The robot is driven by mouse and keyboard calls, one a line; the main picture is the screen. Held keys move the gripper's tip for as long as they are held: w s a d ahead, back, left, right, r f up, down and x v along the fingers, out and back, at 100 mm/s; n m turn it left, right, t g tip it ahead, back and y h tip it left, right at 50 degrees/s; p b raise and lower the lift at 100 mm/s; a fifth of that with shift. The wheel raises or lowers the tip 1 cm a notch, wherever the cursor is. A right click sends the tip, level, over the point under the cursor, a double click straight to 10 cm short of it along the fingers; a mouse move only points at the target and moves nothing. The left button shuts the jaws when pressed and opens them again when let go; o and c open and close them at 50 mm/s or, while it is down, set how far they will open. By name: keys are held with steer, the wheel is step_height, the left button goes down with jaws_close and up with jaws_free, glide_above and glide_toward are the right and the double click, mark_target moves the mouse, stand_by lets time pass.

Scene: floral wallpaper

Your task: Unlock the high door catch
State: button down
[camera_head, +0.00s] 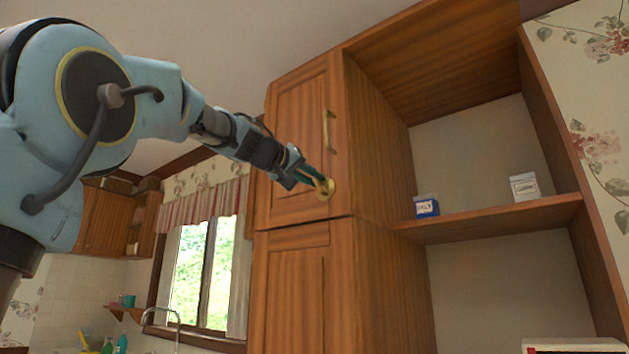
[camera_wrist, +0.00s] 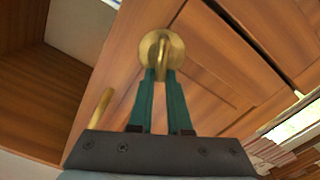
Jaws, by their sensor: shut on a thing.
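The high door catch (camera_head: 326,187) is a round brass plate with a raised thumb-turn, on the lower right of the upper wooden cabinet door (camera_head: 292,160). In the wrist view the catch (camera_wrist: 160,50) is at the top middle. My gripper (camera_head: 312,179) has dark green fingers reaching the catch from the left. In the wrist view my gripper (camera_wrist: 160,72) is shut on the catch's turn piece. A brass door handle (camera_head: 328,132) is above the catch. The door looks closed, and the fingers partly hide the catch.
An open shelf (camera_head: 490,219) right of the cabinet holds a blue box (camera_head: 426,206) and a white box (camera_head: 524,187). A lower wooden door (camera_head: 300,290) is beneath. A curtained window (camera_head: 200,265) and a faucet (camera_head: 165,318) are on the left.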

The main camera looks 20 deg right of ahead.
steer(key=shift+w+a+f+n+b, duration=0.15)
steer(key=shift+f+n, duration=0.25)
steer(key=shift+n, duration=1.75)
steer(key=shift+w+a+f+n+b, duration=0.1)
steer(key=shift+w+f+n, duration=0.2)
steer(key=shift+n, duration=1.9)
steer(key=shift+w+a+f+n+b, duration=0.15)
steer(key=shift+f+n, duration=0.3)
steer(key=shift+n, duration=1.7)
steer(key=shift+f, duration=0.1)
steer(key=c, duration=0.9)
jaws_free()
steer(key=shift+o, duration=0.2)
steer(key=b+v, duration=0.3)
steer(key=v, duration=0.7)
steer(key=shift+s+a+b, duration=0.15)
steer(key=shift+a+b, duration=0.15)
steer(key=shift+b, duration=0.05)
